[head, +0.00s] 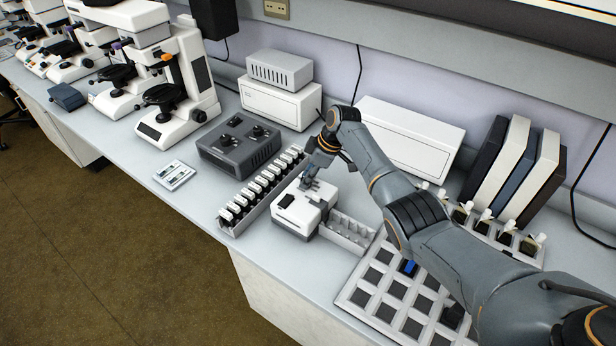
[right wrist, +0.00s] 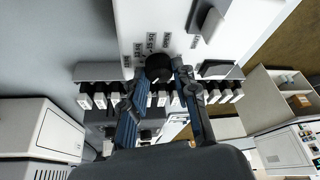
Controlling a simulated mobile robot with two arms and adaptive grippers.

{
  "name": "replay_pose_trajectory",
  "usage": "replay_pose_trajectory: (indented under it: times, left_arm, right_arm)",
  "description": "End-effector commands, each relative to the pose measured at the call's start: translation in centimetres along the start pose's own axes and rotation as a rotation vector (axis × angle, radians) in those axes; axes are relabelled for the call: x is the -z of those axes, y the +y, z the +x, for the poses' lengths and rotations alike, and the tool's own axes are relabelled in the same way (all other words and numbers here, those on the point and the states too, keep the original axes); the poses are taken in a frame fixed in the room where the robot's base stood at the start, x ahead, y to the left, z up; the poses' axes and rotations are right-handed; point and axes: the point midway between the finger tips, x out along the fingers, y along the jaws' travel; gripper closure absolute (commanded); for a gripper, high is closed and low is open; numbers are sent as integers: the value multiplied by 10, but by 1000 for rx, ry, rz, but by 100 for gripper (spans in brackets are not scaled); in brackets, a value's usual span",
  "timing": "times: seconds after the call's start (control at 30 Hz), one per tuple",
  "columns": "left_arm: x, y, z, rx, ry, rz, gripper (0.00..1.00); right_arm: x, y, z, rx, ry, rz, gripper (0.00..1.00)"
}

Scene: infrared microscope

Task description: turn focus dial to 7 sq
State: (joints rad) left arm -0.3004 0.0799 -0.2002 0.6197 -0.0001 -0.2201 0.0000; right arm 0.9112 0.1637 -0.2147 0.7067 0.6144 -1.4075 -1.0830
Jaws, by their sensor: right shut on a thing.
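The focus dial (right wrist: 158,68) is a round black knob on the face of a white box (right wrist: 122,20). In the right wrist view, small printed labels fan around the dial; some seem to end in "SQ", but most are too small to read. The dial's pointer setting cannot be made out. My right gripper (right wrist: 158,76) has its two blue-grey fingers on either side of the dial, shut on it. In the head view, the right gripper (head: 309,183) reaches down onto the top of the small white box (head: 314,213) and hides the dial. My left gripper is not in view.
A rack of white-and-black pieces (head: 262,190) stands close left of the box, and a metal tray (head: 347,232) adjoins its right. A dark control unit (head: 238,145) and microscopes (head: 184,85) stand farther left. A white grid tray (head: 352,291) lies at front right.

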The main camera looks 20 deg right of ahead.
Motion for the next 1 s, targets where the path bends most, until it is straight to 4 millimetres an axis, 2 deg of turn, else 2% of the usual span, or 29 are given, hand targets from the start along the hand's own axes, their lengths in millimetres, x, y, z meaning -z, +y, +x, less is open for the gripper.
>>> replay_pose_trajectory:
  times: [0.13,0.17,0.27,0.67,0.77,1.0]
  left_arm:
    - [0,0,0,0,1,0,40]
    - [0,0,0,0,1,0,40]
    - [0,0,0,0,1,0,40]
    - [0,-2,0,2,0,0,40]
    - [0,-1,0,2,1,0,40]
    - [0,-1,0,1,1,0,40]
  right_arm:
    - [-1,-1,1,2,-2,1,100]
    - [-1,-1,1,2,-2,1,69]
    - [-1,-1,1,2,-2,1,49]
    - [0,0,-5,0,0,1,49]
    - [0,1,-18,-2,0,2,49]
    - [0,1,-69,-4,1,0,49]
